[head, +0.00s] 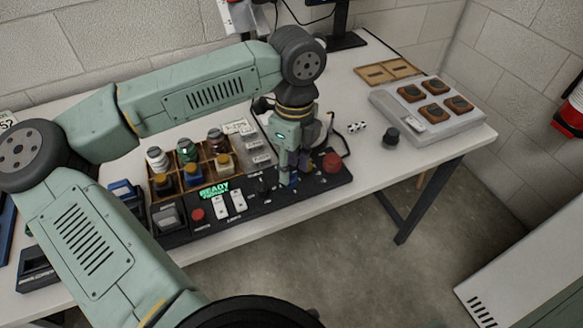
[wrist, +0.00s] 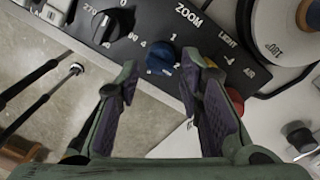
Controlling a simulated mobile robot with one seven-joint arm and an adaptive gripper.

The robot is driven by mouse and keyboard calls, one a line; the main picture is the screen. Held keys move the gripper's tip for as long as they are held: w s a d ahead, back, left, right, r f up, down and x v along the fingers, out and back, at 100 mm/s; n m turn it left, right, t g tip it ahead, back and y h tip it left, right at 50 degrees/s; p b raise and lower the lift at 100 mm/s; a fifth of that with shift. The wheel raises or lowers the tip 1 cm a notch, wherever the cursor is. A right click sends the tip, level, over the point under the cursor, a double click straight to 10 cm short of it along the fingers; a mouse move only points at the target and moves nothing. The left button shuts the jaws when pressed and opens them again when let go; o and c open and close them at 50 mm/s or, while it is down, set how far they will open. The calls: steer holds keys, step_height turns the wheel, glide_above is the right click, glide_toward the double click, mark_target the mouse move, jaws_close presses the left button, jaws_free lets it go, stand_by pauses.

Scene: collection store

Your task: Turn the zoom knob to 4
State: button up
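The zoom knob (wrist: 160,58) is blue and sits on a black control panel below the printed word ZOOM. The digits 4, 1 and 2 show around it in the wrist view; I cannot tell for certain which one its pointer faces. My gripper (wrist: 161,72) is open, pointing at the panel, with one finger on each side of the knob's near edge and gaps between. In the head view my gripper (head: 289,180) is low over the right part of the panel (head: 262,212), largely hiding the knob.
A black knob (wrist: 108,27) with degree marks sits left of the zoom knob. A red button (head: 332,162) is close to the gripper's right. A wooden rack of bottles (head: 205,185) stands behind the panel. A grey box with brown squares (head: 425,118) is farther right.

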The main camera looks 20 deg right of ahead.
steer(key=shift+f, duration=1.3)
steer(key=shift+c, duration=0.4)
jaws_close()
